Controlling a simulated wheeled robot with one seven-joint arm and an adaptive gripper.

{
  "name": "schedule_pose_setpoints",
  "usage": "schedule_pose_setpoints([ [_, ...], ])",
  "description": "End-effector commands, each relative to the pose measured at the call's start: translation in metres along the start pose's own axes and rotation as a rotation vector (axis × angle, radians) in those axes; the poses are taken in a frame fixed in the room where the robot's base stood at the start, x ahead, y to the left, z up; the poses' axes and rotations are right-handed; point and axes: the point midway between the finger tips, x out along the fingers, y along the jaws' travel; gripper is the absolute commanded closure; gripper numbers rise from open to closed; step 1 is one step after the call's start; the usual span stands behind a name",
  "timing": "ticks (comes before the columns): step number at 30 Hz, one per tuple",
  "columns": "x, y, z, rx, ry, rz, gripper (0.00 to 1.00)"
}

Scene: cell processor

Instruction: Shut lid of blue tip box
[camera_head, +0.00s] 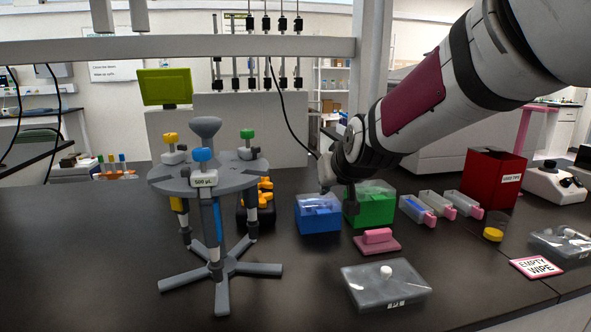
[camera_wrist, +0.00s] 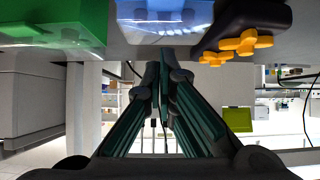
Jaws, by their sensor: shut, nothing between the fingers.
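The blue tip box (camera_head: 318,220) stands on the dark bench, left of the green box. Its clear lid (camera_head: 317,200) appears to lie down over the top; I cannot tell if it is fully seated. In the wrist view the blue tip box (camera_wrist: 165,12) shows at the top, cut off by the frame edge. My gripper (camera_wrist: 165,54) is shut and empty, its fingertips close to the box's near side; contact is unclear. In the head view my gripper (camera_head: 326,188) is just above the box and partly hidden by my arm.
The green box (camera_head: 370,208) stands close on the right, a pipette stand (camera_head: 222,180) on the left. A pink block (camera_head: 377,240) and a clear grey box (camera_head: 386,290) lie in front. Bench front-left of the blue box is clear.

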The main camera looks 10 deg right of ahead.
Motion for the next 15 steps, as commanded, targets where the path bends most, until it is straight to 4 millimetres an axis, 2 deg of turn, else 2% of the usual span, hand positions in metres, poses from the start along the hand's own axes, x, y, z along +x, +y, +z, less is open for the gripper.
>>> schedule_pose_setpoints([
  [15, 0.0044, 0.0005, 0.0058, 0.002, 0.043, 0.001, 1.00],
])
